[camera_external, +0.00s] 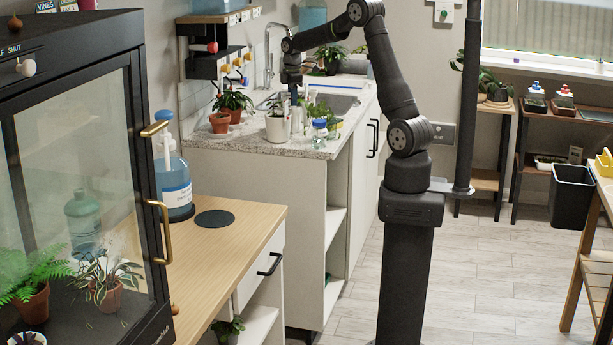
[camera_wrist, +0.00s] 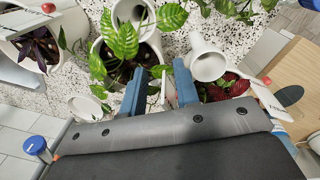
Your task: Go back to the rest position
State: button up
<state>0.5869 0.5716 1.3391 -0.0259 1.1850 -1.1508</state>
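In the external view my arm reaches left over the speckled counter (camera_external: 260,146), and my gripper (camera_external: 293,93) points down close above the potted things near the sink. In the wrist view the two blue-grey fingers of my gripper (camera_wrist: 160,90) stand apart, with nothing clearly held between them. A green leafy plant (camera_wrist: 122,42) in a white pot is right beside the left finger. A white cup (camera_wrist: 208,64) lies close to the right finger, near a red-leaved plant (camera_wrist: 234,86). The fingertips' height above the counter is hard to tell.
A white pot (camera_external: 278,127), a terracotta pot (camera_external: 219,123) and a blue-lidded jar (camera_external: 320,134) crowd the counter around my gripper. The faucet (camera_external: 268,68) and a wall shelf (camera_external: 215,62) stand close behind. A black post (camera_external: 468,110) rises right of my arm. Open floor lies to the right.

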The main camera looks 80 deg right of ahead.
notch_tip(320, 180, up, 13)
jog(key=w+a+n, duration=0.2)
jog(key=w+a, duration=0.3)
jog(key=a, duration=0.7)
jog(key=w+a+n, duration=0.1)
jog(key=w+a, duration=0.4)
jog(key=a, duration=0.7)
jog(key=s+a+n, duration=0.1)
jog(key=a+n, duration=0.2)
jog(key=a, duration=2.2)
jog(key=shift+s+t, duration=0.3)
jog(key=shift+s, duration=0.1)
jog(key=shift+o, duration=0.3)
